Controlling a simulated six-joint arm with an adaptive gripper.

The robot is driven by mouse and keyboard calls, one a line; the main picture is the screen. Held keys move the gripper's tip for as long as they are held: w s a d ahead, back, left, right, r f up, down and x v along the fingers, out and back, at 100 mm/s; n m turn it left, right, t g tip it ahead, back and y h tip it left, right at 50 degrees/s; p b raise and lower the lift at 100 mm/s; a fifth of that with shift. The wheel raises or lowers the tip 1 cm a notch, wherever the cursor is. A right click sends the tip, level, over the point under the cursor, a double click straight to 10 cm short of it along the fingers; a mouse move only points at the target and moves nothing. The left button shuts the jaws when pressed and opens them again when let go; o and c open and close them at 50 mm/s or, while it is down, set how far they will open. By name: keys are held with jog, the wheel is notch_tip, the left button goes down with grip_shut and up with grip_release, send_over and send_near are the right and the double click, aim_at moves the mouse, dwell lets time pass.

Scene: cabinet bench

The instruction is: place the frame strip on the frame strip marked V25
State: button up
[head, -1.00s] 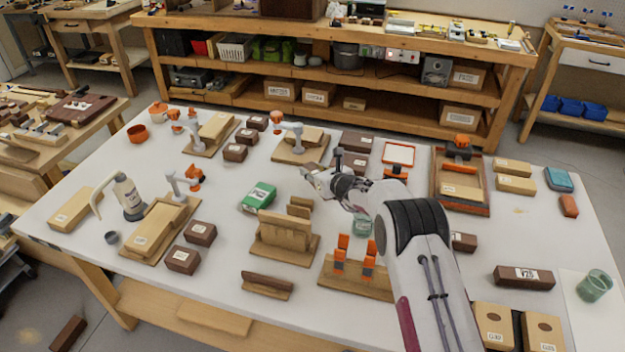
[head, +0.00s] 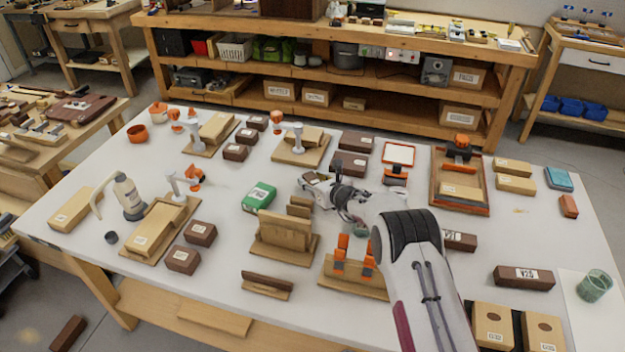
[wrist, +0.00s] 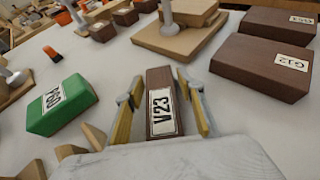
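A dark brown strip labelled V23 (wrist: 162,105) lies between the two fingers of my gripper (wrist: 160,92) in the wrist view. The fingers straddle it with a narrow gap at each side, so my gripper looks open around it. Its near end is hidden by my gripper body. In the head view my gripper (head: 318,184) is low over the middle of the table, right of the green block. The dark strip marked V25 (head: 524,277) lies flat at the right front of the table, well away from my gripper.
A green block (wrist: 60,104) lies left of my gripper. Brown blocks, one labelled G12 (wrist: 262,66), lie to the right. A slotted wooden rack (head: 285,240) and a wooden base with orange clamps (head: 352,275) stand nearer the front. A glass jar (head: 594,286) stands right of V25.

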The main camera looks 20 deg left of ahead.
aim_at(313, 179)
jog(key=shift+r, duration=0.2)
dwell(0.3)
jog(key=shift+d, duration=0.1)
jog(key=shift+v, duration=1.35)
jog(key=shift+r, duration=3.45)
jog(key=shift+r, duration=0.1)
